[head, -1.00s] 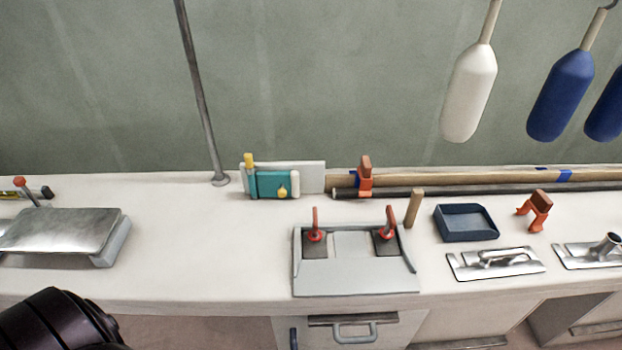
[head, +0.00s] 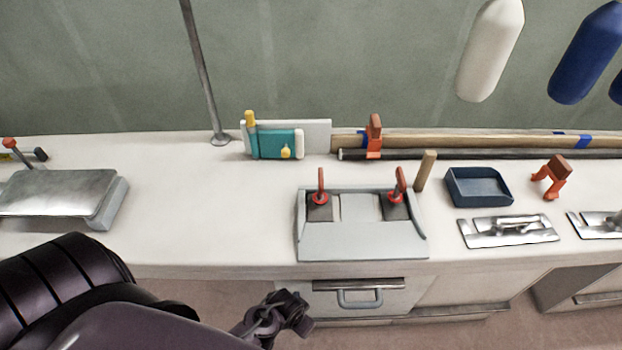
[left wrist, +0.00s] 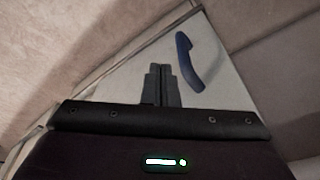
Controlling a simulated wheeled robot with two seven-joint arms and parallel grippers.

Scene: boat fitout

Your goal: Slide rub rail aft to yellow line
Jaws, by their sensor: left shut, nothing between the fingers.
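The long wooden rub rail (head: 455,142) lies along the back of the bench on the right, with blue tape bands on it. An orange clamp with a brown block (head: 374,138) stands at its left end. I cannot make out a yellow line. My left gripper (head: 297,312) is low in front of the bench, below the counter edge and away from the rail. In the left wrist view my left gripper (left wrist: 159,72) is shut and empty, pointing at a pale panel with a blue handle (left wrist: 187,62). My right gripper is in neither view.
A dark rod (head: 480,154) lies in front of the rail. A teal device (head: 275,143) is left of its end. A grey console with red levers (head: 362,240), a blue tray (head: 478,186) and a loose orange clamp (head: 552,178) stand ahead.

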